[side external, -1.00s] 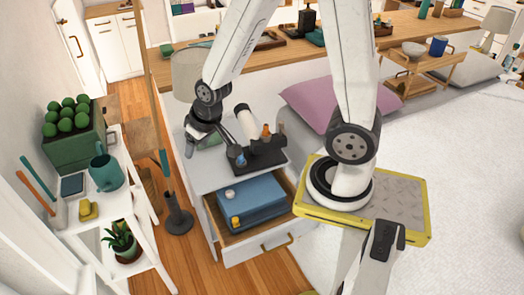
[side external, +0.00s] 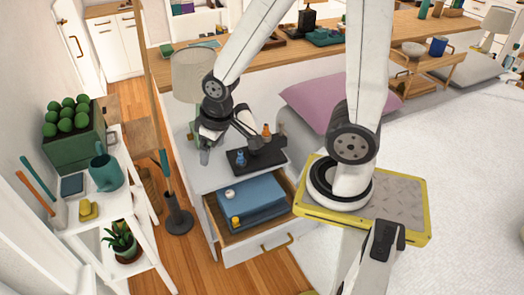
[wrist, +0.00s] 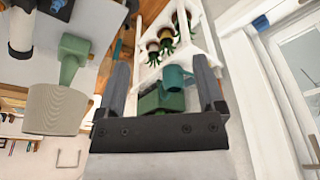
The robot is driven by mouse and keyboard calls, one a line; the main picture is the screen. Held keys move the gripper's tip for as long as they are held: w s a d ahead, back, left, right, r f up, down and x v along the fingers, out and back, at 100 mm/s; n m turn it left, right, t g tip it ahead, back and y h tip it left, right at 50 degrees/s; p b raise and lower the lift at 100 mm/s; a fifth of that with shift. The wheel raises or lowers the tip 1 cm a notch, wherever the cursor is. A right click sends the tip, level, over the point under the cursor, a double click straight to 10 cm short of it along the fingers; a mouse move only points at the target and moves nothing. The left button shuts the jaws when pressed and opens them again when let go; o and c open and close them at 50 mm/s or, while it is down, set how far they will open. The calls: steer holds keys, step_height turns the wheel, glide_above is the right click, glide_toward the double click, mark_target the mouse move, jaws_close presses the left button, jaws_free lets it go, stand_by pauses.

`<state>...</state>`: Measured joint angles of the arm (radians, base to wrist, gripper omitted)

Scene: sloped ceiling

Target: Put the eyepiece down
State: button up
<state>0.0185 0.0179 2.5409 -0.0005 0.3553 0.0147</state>
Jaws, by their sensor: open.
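My gripper (wrist: 160,62) is open, with nothing between its fingers in the wrist view. In the side view it hangs (side external: 204,156) by the left edge of the white nightstand (side external: 210,178), tilted down, partly hidden by its own arm. In the wrist view, a white tube (wrist: 20,28) with a dark ring shows at the top left. I cannot tell which thing is the eyepiece.
A lamp (side external: 192,75) stands behind my gripper. The open drawer below holds blue boxes (side external: 258,196). A white shelf at left carries a green planter (side external: 72,138) and a teal watering can (side external: 105,172). A dark floor vase (side external: 178,218) stands between.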

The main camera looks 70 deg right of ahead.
steer(key=w+d+f+m, duration=0.2)
steer(key=w+d+m, duration=0.3)
steer(key=d, duration=0.4)
steer(key=m+g, duration=0.3)
steer(key=m, duration=1.1)
glide_above(266, 125)
step_height(266, 125, down, 13)
steer(key=shift+d+f, duration=0.1)
steer(key=shift+f, duration=1.35)
steer(key=shift+f, duration=2.6)
